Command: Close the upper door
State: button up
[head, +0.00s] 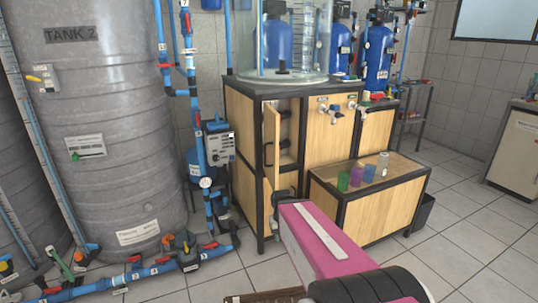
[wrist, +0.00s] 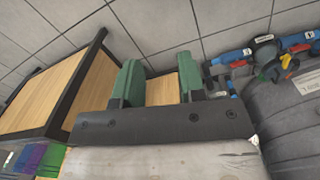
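The upper door (head: 272,135) is a narrow light-wood panel on the left front of the black-framed cabinet (head: 240,130). It stands open, swung outward, with a dark handle on it, and the dark cabinet inside shows to its right. My gripper (head: 280,205) is low in front of the cabinet, below the upper door, at the end of my pink and white arm. In the wrist view my gripper (wrist: 158,80) has its two green fingers spread apart. A light-wood panel (wrist: 164,90) shows between the fingers; I cannot tell which panel it is or whether they touch it.
A low wooden bench (head: 385,208) with several coloured cups stands right of my gripper. A large grey tank (head: 110,130) and blue pipes (head: 200,150) stand at the left, with more piping (head: 150,272) along the floor. Tiled floor is free at the right.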

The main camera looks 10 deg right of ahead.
jog(key=w+h, duration=0.1)
jog(key=w+n+h, duration=0.1)
jog(key=w, duration=0.1)
jog(key=w+h, duration=0.1)
jog(key=w, duration=0.1)
jog(key=shift+w+a+r+g+h, duration=0.1)
jog(key=shift+r+g+h, duration=0.2)
jog(key=shift+r+g, duration=0.1)
grip_shut()
jog(key=t+h, duration=0.2)
jog(key=h, duration=1.2)
send_near(275, 167)
jog(key=d, duration=0.5)
jog(key=w+d, duration=0.1)
jog(key=d, duration=0.1)
jog(key=shift+d, duration=0.25)
